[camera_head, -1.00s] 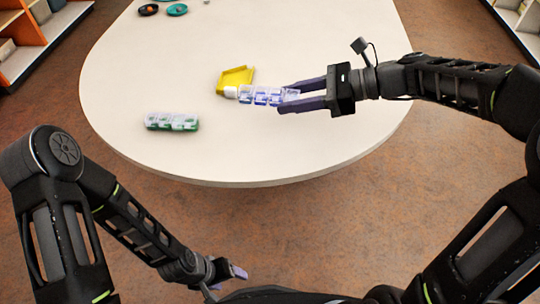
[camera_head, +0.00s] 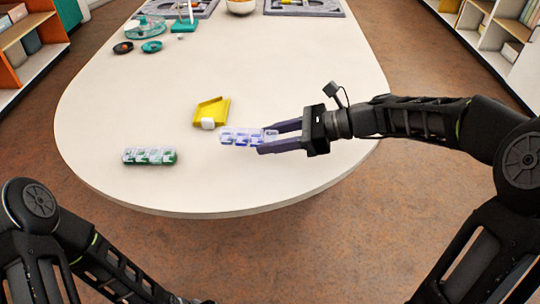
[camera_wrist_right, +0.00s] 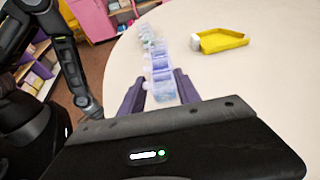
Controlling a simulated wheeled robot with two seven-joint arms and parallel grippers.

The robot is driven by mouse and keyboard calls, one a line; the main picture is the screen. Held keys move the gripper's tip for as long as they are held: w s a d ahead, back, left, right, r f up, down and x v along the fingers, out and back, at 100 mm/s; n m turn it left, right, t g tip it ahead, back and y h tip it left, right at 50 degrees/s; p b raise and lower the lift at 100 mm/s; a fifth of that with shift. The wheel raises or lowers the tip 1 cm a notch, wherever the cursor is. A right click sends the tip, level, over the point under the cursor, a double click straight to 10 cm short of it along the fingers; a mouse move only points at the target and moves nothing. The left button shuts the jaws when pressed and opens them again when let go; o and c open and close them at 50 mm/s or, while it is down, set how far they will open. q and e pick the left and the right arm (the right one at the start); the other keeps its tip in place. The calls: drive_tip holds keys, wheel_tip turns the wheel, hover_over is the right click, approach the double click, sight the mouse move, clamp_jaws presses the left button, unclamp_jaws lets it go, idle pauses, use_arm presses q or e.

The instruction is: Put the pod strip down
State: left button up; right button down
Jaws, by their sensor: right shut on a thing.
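The blue pod strip (camera_head: 243,136), a row of clear compartments with blue, is in my right gripper (camera_head: 279,140) over the front part of the table. The fingers are shut on its right end, and the strip points left. It also shows in the right wrist view (camera_wrist_right: 161,66), running away from between the fingers (camera_wrist_right: 160,90). I cannot tell whether its underside touches the table. A second strip, green and clear (camera_head: 150,156), lies on the table to the left.
A yellow tray (camera_head: 210,110) with a small white piece (camera_head: 207,123) at its front lies just behind the blue strip. Small dark and teal dishes (camera_head: 152,46), a bowl (camera_head: 241,6) and grey boards (camera_head: 304,8) are at the back. The table (camera_head: 180,185) is clear in front.

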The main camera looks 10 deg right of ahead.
sight(271, 162)
drive_tip(key=shift+f+b, duration=0.7)
drive_tip(key=shift+f, duration=1.75)
drive_tip(key=c, duration=0.9)
unclamp_jaws()
drive_tip(key=shift+f, duration=0.15)
drive_tip(key=shift+o, duration=0.2)
